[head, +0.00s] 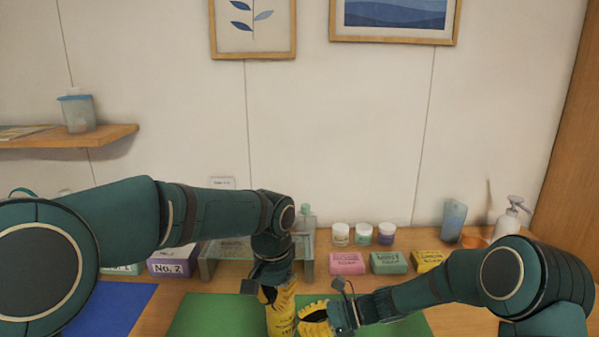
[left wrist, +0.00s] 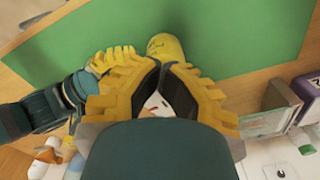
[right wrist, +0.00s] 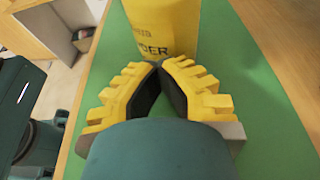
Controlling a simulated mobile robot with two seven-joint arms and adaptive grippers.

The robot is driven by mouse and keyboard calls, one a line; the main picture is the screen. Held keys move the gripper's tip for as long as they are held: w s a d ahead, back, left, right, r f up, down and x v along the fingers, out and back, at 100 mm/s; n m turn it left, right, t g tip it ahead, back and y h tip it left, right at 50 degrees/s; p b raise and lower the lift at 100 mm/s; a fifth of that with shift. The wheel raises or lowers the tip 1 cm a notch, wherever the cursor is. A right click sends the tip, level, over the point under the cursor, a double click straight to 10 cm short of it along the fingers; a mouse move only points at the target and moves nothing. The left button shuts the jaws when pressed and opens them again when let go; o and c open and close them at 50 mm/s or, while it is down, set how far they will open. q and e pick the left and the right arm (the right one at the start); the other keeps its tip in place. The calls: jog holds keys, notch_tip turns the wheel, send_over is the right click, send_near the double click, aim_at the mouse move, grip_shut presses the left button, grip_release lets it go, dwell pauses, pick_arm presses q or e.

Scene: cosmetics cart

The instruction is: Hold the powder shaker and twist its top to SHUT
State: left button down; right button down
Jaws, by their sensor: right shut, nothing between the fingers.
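The yellow powder shaker (head: 282,320) stands upright on the green mat (head: 215,312), its lower end cut off by the head view's bottom edge. Its yellow body also shows past the fingertips in the left wrist view (left wrist: 165,46). Its printed side shows in the right wrist view (right wrist: 165,28). My left gripper (head: 277,294) points down at the shaker's upper end, its fingertips close together; its grip is unclear and the top is mostly hidden. My right gripper (head: 308,318) is shut and empty, just right of the shaker, its fingertips in front of the body.
Behind the mat are a grey stand (head: 208,262), small jars (head: 362,234) and pink (head: 348,263), green (head: 389,262) and yellow boxes. A purple box (head: 172,263) and a blue mat (head: 118,307) are at left. A pump bottle (head: 508,220) stands at far right.

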pick_arm(q)
jog(key=shift+a+f, duration=0.4)
jog(key=shift+f, duration=0.05)
jog(key=shift+w+a, duration=0.15)
jog(key=shift+a, duration=0.35)
jog(key=shift+w+a, duration=0.1)
jog(key=shift+a, duration=0.05)
jog(key=shift+w+a, duration=0.25)
jog(key=shift+a, duration=0.05)
jog(key=shift+w, duration=0.2)
jog(key=shift+a, duration=0.15)
notch_tip(320, 180, up, 6)
jog(key=shift+a+r, duration=0.15)
jog(key=shift+r, duration=0.1)
dwell(0.5)
